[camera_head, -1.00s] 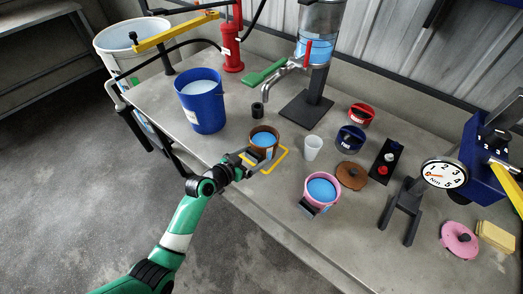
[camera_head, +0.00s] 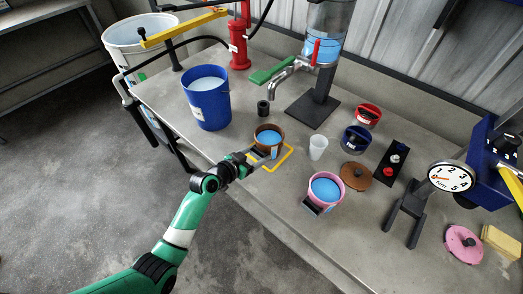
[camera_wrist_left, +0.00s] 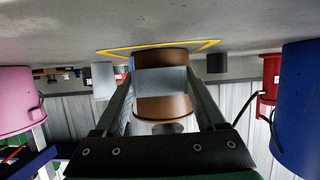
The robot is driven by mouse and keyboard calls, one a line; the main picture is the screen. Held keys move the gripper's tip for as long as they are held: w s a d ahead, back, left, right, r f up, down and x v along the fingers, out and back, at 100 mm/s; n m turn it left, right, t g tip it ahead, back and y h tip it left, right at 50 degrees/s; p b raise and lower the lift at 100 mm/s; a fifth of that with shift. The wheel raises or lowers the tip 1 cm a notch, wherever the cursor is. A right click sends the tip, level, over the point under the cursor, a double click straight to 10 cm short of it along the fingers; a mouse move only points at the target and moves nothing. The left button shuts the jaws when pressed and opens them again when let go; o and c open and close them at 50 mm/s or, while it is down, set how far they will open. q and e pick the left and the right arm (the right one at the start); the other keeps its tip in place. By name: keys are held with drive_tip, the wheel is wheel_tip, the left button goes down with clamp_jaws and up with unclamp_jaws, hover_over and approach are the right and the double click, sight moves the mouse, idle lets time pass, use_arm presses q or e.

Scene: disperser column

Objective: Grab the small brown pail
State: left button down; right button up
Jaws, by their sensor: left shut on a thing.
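The small brown pail (camera_head: 267,139), with blue contents, stands upright on the grey bench beside or over a yellow square outline (camera_head: 282,160). My left gripper (camera_head: 256,156) reaches it from the near left and is shut on it. In the left wrist view, which looks upside down, the brown pail (camera_wrist_left: 164,106) fills the space between the two fingers (camera_wrist_left: 161,78), with a plain grey patch in front of its wall. I cannot see it lifted from the bench. My right gripper is not in view.
A large blue bucket (camera_head: 208,98) stands behind left. A white cup (camera_head: 318,148) and a pink pail (camera_head: 325,190) are close on the right. A brown lid (camera_head: 356,176), navy pail (camera_head: 354,138) and dial gauge (camera_head: 450,178) lie further right. The bench's front edge is near.

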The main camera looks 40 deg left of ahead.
sight(262, 145)
use_arm(q)
drive_tip(key=r+p, duration=0.2)
drive_tip(key=r, duration=0.1)
drive_tip(key=r+p, duration=0.1)
drive_tip(key=shift+s+d+r, duration=0.25)
drive_tip(key=shift+r, duration=0.15)
drive_tip(key=s+d+r+p, duration=0.6)
drive_tip(key=s+d+r, duration=0.2)
drive_tip(key=s, duration=0.2)
drive_tip(key=shift+d+r, duration=0.2)
drive_tip(key=shift+d, duration=0.2)
